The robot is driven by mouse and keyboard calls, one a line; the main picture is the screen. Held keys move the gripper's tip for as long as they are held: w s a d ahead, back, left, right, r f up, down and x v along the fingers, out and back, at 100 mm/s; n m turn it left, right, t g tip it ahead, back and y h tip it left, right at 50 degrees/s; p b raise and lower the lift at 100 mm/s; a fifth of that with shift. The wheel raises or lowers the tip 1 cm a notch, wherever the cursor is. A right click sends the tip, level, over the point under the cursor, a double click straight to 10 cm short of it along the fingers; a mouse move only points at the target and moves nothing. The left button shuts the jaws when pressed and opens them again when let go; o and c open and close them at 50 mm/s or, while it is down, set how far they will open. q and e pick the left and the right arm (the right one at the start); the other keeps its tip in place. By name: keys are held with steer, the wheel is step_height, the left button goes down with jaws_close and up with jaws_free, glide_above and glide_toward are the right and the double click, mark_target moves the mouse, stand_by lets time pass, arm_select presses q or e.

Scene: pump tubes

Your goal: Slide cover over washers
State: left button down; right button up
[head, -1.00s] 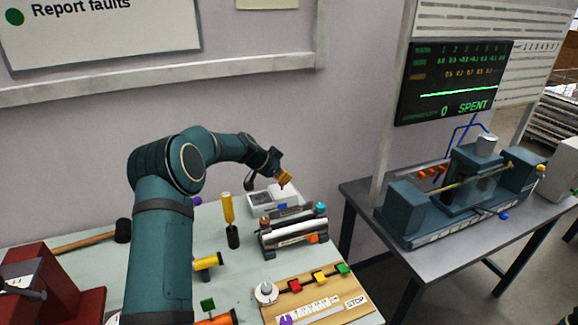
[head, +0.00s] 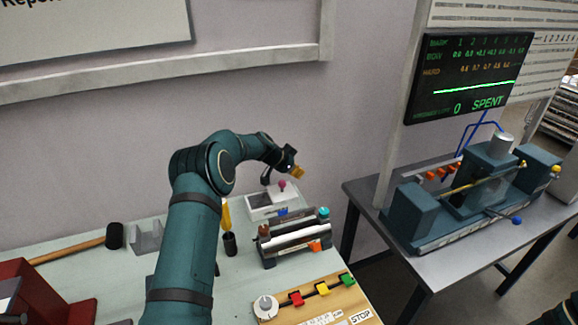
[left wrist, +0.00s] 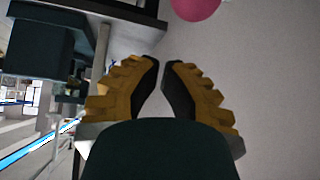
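A white box (head: 262,209) with a paler cover (head: 277,193) stands at the back of the pale table. A pink ball knob (head: 282,184) sits on the cover. I cannot make out any washers, nor how far the cover reaches over the box. My left gripper (head: 299,172) is above and slightly right of the knob, apart from it. In the left wrist view its yellow fingers (left wrist: 161,66) nearly meet at the tips, with nothing between them. The pink knob (left wrist: 196,7) shows beyond the tips there. My right gripper is not in view.
A rack with a silver tube (head: 288,240) stands just in front of the box. A black holder with a yellow handle (head: 229,240) is to its left. A wooden board (head: 330,302) with coloured blocks lies nearer. A second table (head: 362,190) bears a pump rig.

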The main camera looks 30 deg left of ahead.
mark_target(290, 190)
arm_select(q)
steer(key=shift+s+a+f, duration=0.3)
steer(key=shift+s+f, duration=0.2)
steer(key=shift+f, duration=0.1)
steer(key=shift+s+a+f, duration=0.3)
steer(key=shift+s+f, duration=0.2)
steer(key=shift+f, duration=0.1)
steer(key=shift+a, duration=0.1)
